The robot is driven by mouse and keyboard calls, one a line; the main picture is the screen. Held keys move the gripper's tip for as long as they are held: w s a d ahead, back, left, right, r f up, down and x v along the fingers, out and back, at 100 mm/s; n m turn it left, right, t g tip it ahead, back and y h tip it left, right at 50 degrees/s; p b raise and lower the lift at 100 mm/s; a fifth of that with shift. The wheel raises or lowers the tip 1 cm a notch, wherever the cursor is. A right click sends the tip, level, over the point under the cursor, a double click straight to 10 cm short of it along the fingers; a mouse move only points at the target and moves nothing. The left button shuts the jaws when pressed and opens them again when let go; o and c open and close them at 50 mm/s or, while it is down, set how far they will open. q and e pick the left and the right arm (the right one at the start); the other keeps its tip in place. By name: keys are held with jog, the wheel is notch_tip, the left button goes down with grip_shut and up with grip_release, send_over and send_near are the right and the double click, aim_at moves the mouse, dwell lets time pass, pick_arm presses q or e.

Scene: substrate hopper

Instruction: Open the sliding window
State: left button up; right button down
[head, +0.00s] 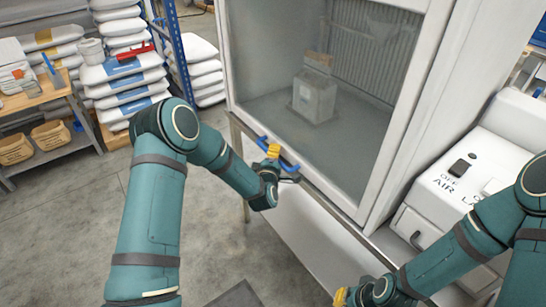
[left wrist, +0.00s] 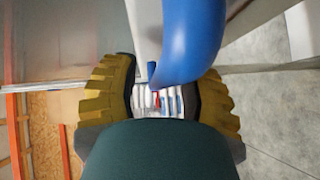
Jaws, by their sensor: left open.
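The sliding window (head: 318,158) is a large clear pane in a white frame on the front of a cabinet. A blue handle (head: 291,167) is on its lower edge. My left gripper (head: 273,152) is at the handle, its yellow fingertips overlapping the handle's middle. In the left wrist view, the fingers of my left gripper (left wrist: 160,98) are spread, with the blue handle (left wrist: 190,40) reaching in between them from above. I cannot tell whether a finger touches it. My right gripper (head: 345,297) is low at the bottom edge, partly cut off, and its opening is hidden.
Behind the pane stands a grey box (head: 314,97). A white machine (head: 455,185) marked OFF and AIR stands on the right. Stacked sacks (head: 124,75) and a wooden-topped bench (head: 38,93) are at left. The grey floor (head: 60,220) at left is clear.

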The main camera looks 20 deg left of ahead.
pick_arm(q)
jog(key=shift+o, duration=0.2)
grip_shut()
